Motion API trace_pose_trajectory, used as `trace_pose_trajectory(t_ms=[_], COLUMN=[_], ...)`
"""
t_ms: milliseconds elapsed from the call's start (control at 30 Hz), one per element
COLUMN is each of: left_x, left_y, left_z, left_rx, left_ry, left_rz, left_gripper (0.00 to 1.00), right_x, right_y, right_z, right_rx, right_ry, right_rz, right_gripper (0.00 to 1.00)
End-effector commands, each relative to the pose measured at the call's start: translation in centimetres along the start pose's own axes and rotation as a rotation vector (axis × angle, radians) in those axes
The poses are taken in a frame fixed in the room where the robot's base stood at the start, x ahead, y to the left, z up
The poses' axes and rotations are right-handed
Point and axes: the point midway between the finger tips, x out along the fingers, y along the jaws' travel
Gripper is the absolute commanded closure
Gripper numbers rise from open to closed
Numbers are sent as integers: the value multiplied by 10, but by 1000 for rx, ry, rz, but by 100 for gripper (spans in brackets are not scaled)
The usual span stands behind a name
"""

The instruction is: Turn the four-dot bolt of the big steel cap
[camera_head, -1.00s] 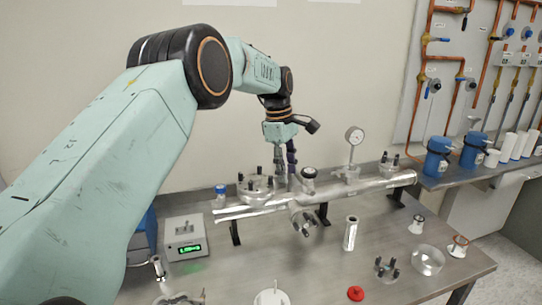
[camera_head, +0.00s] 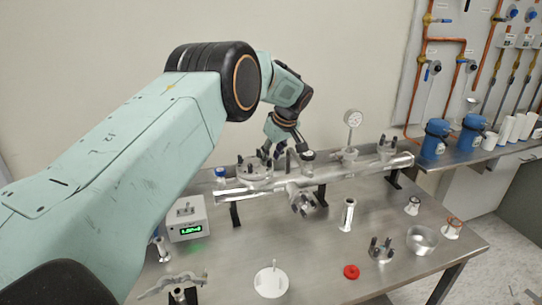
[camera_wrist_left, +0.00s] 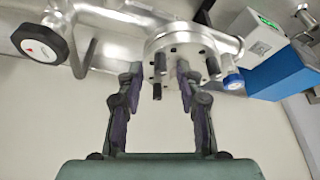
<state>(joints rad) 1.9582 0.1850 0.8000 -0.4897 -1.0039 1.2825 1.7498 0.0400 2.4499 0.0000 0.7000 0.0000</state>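The big steel cap (camera_head: 256,174) is a round flange with several dark upright bolts, at the left part of the steel pipe assembly. It also shows in the left wrist view (camera_wrist_left: 207,50). My left gripper (camera_head: 268,153) is at the cap, tilted. In the left wrist view its two fingers (camera_wrist_left: 159,70) are apart, with one dark bolt (camera_wrist_left: 160,62) seen between the tips. The right finger overlaps the cap face. I cannot tell whether either finger touches a bolt. No dot marks are readable on the bolts. My right gripper is out of view.
A black-knobbed valve (camera_head: 307,156) and a pressure gauge (camera_head: 352,118) stand on the pipe right of the cap. A grey box with green display (camera_head: 187,222) is at left. A red knob (camera_head: 351,272), loose bolted cap (camera_head: 381,249) and glass dish (camera_head: 422,240) lie in front.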

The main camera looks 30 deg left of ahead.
Motion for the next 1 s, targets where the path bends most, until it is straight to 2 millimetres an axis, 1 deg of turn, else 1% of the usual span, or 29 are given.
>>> trace_pose_trajectory(t_ms=[133,367,467,800,1000], left_x=[8,8,8,8,8], left_y=[0,0,0,0,0], left_z=[0,0,0,0,0], left_rx=[-1,-1,-1,-1,-1], left_ry=[0,0,0,0,0], left_rz=[1,1,1,1,1], left_gripper=[64,64,71,99,100], right_x=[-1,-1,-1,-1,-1], right_y=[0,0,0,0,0], right_z=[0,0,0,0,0], right_rx=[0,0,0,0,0], right_ry=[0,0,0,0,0], right_rz=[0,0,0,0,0], right_gripper=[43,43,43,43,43])
